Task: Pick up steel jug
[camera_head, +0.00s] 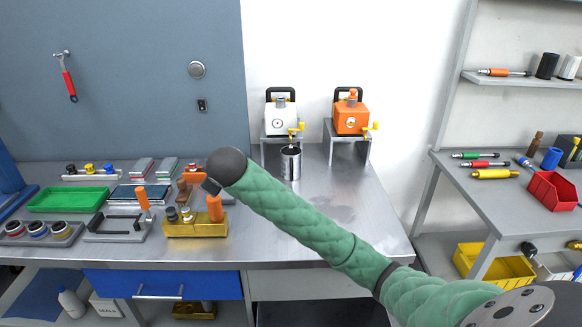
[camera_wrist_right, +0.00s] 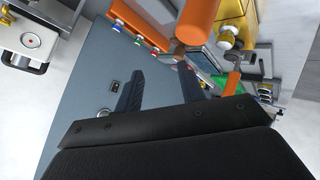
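The steel jug (camera_head: 291,165) stands upright on the steel bench, beneath the yellow tap of the white machine. It does not show in the right wrist view. My right arm comes in from the right in the head view, and its dark end is to the left of the jug, over the tool holders. The right gripper (camera_wrist_right: 158,88) shows in the right wrist view with its two dark fingers apart and nothing visible between them. My left gripper is not in view.
A yellow block with an orange-handled tool (camera_head: 215,207) is close below my right wrist. A green tray (camera_head: 68,200) lies left. The bench right of the jug is clear.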

